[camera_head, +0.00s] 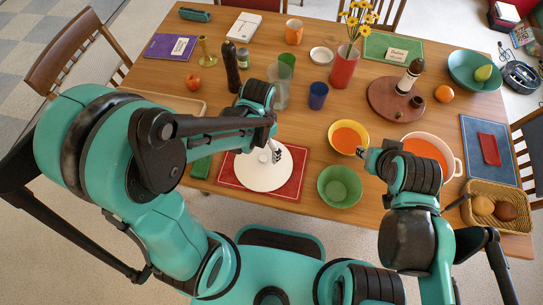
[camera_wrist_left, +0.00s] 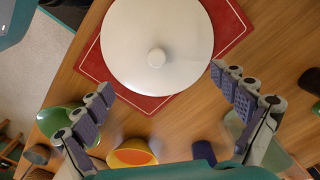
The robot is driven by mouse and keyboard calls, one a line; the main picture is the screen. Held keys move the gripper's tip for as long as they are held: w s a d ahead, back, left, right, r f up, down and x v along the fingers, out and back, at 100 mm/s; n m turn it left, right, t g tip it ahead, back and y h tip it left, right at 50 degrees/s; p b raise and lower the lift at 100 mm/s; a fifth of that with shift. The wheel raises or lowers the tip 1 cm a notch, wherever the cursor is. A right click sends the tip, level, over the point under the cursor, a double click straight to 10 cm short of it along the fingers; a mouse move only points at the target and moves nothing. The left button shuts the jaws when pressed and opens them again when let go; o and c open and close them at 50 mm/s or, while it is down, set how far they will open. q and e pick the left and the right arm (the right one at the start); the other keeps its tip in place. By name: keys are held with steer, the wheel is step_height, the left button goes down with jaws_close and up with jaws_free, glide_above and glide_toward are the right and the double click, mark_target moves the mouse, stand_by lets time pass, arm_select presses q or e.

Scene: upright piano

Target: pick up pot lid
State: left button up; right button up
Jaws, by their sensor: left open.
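The pot lid (camera_head: 258,176) is a white disc lying on a red placemat (camera_head: 228,183) near the table's front edge. My left gripper (camera_head: 275,155) is over the right part of the lid in the head view. In the left wrist view the left gripper (camera_wrist_left: 161,82) has its fingers spread wide, nothing between them, with the knob just beyond. My right gripper (camera_head: 364,152) is beside the yellow bowl; its jaws are too small to judge.
Behind are a blue cup (camera_head: 318,95), a clear glass (camera_head: 279,97) and a dark mill (camera_head: 231,68). A green item (camera_head: 201,167) lies left.

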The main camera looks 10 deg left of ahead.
mark_target(263, 159)
arm_select(q)
step_height(263, 159, down, 3)
steer(key=shift+s+d+r+b, duration=0.1)
steer(key=shift+b, duration=0.55)
step_height(263, 159, down, 4)
steer(key=shift+s+f+b, duration=0.1)
steer(key=shift+f+b, duration=0.1)
steer(key=shift+b, duration=1.05)
steer(key=shift+f, duration=0.45)
steer(key=shift+r, duration=0.1)
steer(key=shift+c, duration=0.7)
steer(key=c, duration=1.5)
steer(key=shift+s, duration=0.1)
steer(key=c, duration=0.6)
steer(key=shift+s+d, duration=0.1)
jaws_close()
